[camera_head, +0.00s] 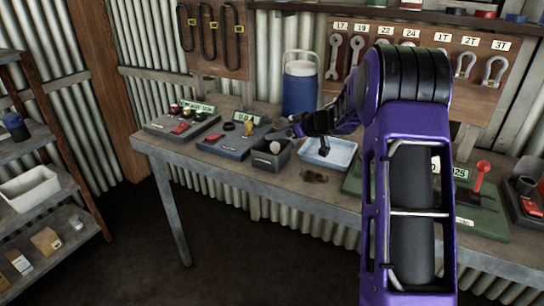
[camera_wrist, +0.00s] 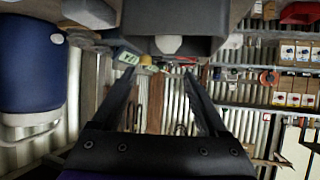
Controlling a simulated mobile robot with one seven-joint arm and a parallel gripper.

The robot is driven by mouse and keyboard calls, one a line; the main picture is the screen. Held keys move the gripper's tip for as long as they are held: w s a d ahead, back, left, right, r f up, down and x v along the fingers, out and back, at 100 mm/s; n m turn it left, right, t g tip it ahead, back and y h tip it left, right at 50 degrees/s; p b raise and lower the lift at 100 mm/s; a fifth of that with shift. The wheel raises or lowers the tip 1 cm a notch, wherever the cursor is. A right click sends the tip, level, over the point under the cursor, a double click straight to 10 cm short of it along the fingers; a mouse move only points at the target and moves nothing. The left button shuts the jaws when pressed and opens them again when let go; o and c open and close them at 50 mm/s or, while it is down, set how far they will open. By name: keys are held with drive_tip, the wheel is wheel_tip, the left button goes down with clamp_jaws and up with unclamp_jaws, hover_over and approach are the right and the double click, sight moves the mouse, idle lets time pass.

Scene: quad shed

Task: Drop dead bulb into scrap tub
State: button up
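A small dark tub (camera_head: 270,163) stands on the workbench beside the blue cooler. A pale round bulb (camera_head: 275,147) shows inside its opening, resting in the tub. In the wrist view the dark tub (camera_wrist: 205,42) is at the top centre, with the whitish bulb (camera_wrist: 168,44) in front of its dark interior. My gripper (camera_head: 298,128) is just above and right of the tub in the head view. In the wrist view my gripper (camera_wrist: 157,74) has its two fingers spread apart with nothing between them; it is clear of the bulb.
A blue cooler (camera_head: 300,88) stands behind the tub. A dark tray (camera_head: 226,143) lies to its left and a white-blue tray (camera_head: 328,152) to its right. The grey workbench (camera_head: 265,190) has some bare room at the front. A shelf unit (camera_head: 40,200) stands at far left.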

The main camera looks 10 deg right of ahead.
drive_tip(key=p+v, duration=0.2)
drive_tip(key=v, duration=1.5)
drive_tip(key=shift+s, duration=0.2)
drive_tip(key=shift+d, duration=0.15)
